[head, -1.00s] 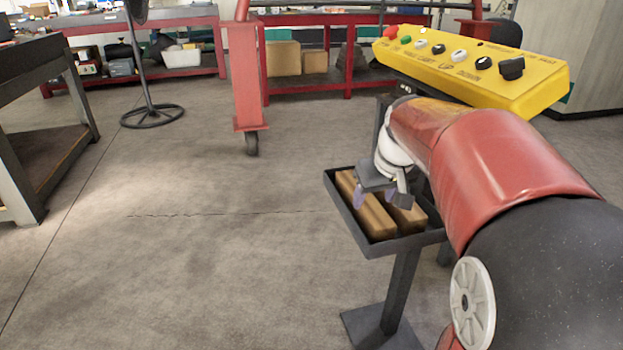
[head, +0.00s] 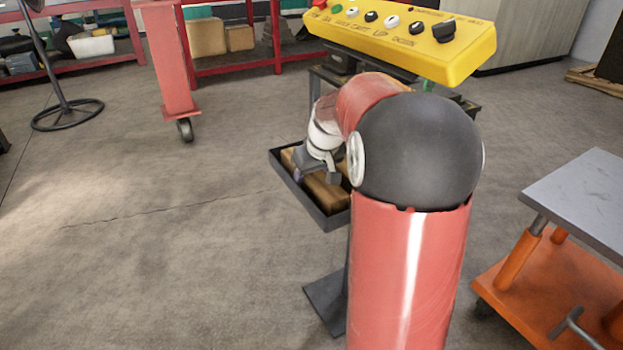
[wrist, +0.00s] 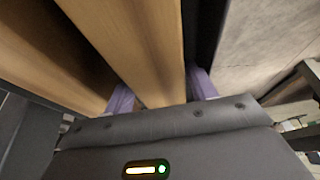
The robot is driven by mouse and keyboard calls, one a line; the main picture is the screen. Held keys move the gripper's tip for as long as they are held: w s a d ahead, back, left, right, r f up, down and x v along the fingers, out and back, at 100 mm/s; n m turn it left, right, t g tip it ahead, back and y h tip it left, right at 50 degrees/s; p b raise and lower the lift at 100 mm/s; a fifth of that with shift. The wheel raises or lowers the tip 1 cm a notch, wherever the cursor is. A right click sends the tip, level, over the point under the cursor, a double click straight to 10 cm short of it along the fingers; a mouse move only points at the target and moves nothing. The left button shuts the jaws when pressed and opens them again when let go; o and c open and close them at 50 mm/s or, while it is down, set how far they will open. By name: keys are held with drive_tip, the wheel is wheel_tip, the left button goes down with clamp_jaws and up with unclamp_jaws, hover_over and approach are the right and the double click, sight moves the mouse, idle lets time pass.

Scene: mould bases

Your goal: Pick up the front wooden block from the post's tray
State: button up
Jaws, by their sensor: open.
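The dark tray (head: 282,172) on the post holds two wooden blocks. In the head view a wooden block (head: 326,193) shows beside and below my gripper (head: 315,176), and my arm covers part of the tray. In the wrist view one long block (wrist: 140,40), beside the tray's wall, runs between the two purple fingers of my gripper (wrist: 162,92). One finger is on each side of it, and the jaws are open. The other block (wrist: 45,45) lies to the left, in shadow. I cannot tell whether the fingers touch the block.
An orange cart (head: 550,270) with a grey top is at the right. A red wheeled stand (head: 167,65) and a black pole stand (head: 65,110) are at the back left. The floor left of the tray is clear.

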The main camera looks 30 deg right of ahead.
drive_tip(key=shift+c, duration=0.3)
drive_tip(key=c, duration=0.7)
drive_tip(key=shift+c, duration=0.9)
drive_tip(key=shift+r, duration=0.15)
